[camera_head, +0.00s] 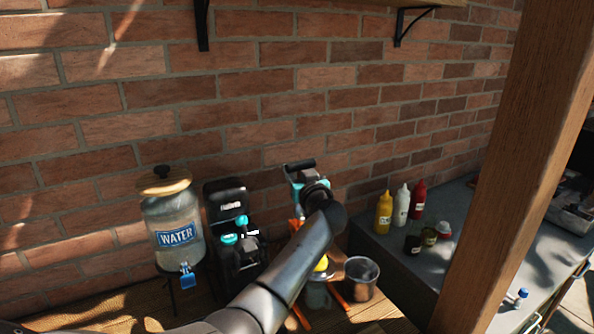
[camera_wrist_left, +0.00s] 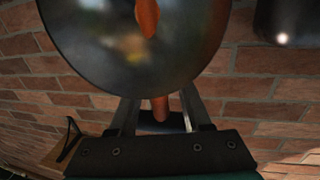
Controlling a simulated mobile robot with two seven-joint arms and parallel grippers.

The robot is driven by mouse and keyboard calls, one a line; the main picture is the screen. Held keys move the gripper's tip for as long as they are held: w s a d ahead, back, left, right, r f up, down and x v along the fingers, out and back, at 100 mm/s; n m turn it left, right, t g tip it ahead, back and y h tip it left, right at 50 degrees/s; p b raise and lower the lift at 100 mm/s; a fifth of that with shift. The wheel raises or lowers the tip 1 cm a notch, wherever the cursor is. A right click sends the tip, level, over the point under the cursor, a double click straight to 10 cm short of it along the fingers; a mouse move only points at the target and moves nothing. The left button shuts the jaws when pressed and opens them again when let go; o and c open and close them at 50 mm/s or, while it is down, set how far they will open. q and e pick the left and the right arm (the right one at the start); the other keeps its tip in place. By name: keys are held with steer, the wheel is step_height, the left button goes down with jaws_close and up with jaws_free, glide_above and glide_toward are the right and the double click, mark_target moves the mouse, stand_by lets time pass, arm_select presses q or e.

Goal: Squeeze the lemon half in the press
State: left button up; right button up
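My left arm reaches in from the lower left. Its gripper (camera_head: 298,212) is high over the table, partly hidden by my own wrist. In the left wrist view my gripper (camera_wrist_left: 159,103) has its fingers apart, with an orange handle (camera_wrist_left: 160,108) in line between them and visible gaps at both sides. An orange part (camera_head: 300,226) shows just below the gripper in the head view. A yellow piece (camera_head: 322,264), seemingly the lemon half, shows beside my forearm above a greyish cup (camera_head: 318,293). The press is largely hidden by my arm. My right gripper is not in view.
A metal pot (camera_head: 361,275) stands right of the cup. A water dispenser (camera_head: 174,222) and black coffee machine (camera_head: 232,230) stand left. Sauce bottles (camera_head: 401,207) stand on the grey counter at right. A brick wall (camera_head: 290,90) is behind; a wooden post (camera_head: 510,170) blocks the right.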

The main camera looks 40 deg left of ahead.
arm_select(q)
jaws_close()
stand_by(1.2)
